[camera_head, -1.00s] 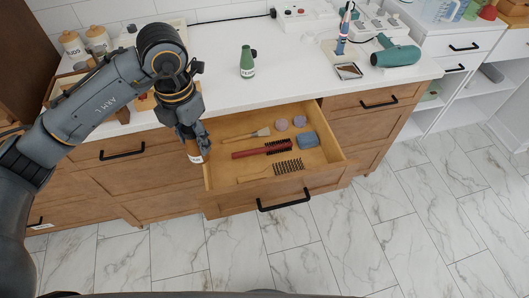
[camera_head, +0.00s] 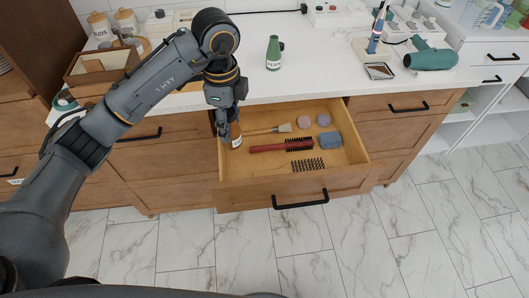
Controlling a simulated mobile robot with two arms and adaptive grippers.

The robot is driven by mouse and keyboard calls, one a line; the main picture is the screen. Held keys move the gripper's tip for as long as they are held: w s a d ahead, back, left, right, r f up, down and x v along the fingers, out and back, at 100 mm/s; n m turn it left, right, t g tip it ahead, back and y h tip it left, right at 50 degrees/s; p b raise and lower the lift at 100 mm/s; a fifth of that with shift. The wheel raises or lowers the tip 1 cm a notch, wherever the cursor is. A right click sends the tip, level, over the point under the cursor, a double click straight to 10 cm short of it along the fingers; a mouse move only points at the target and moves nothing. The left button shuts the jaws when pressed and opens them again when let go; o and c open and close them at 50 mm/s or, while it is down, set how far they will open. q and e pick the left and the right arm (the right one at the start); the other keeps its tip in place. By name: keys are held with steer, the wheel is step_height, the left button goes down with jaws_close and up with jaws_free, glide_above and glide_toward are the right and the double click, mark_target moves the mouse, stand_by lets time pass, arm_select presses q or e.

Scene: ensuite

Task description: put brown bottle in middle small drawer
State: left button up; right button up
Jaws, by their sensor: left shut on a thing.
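My left gripper (camera_head: 227,128) points down at the left side of the open drawer (camera_head: 290,184). It is shut on the brown bottle (camera_head: 236,138), which has a pale label and is partly hidden by the fingers. The bottle is upright and appears to be just inside the drawer's left wall. I cannot tell whether it touches the drawer floor. The wooden drawer is pulled out, with a black handle (camera_head: 300,201) on its front. My right gripper is not in view.
The drawer holds a red brush (camera_head: 275,147), a dark-bristled brush (camera_head: 307,165), a wooden brush (camera_head: 268,130), a blue block (camera_head: 330,140) and two round purple items (camera_head: 304,122). A green bottle (camera_head: 273,53) and a hair dryer (camera_head: 430,59) are on the white counter.

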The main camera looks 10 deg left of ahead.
arm_select(q)
steer(key=shift+f+b, duration=0.85)
steer(key=shift+f, duration=7.55)
steer(key=o, duration=1.4)
steer(key=shift+f, duration=0.15)
step_height(320, 180, up, 12)
steer(key=shift+r+p, duration=0.15)
steer(key=shift+p, duration=0.3)
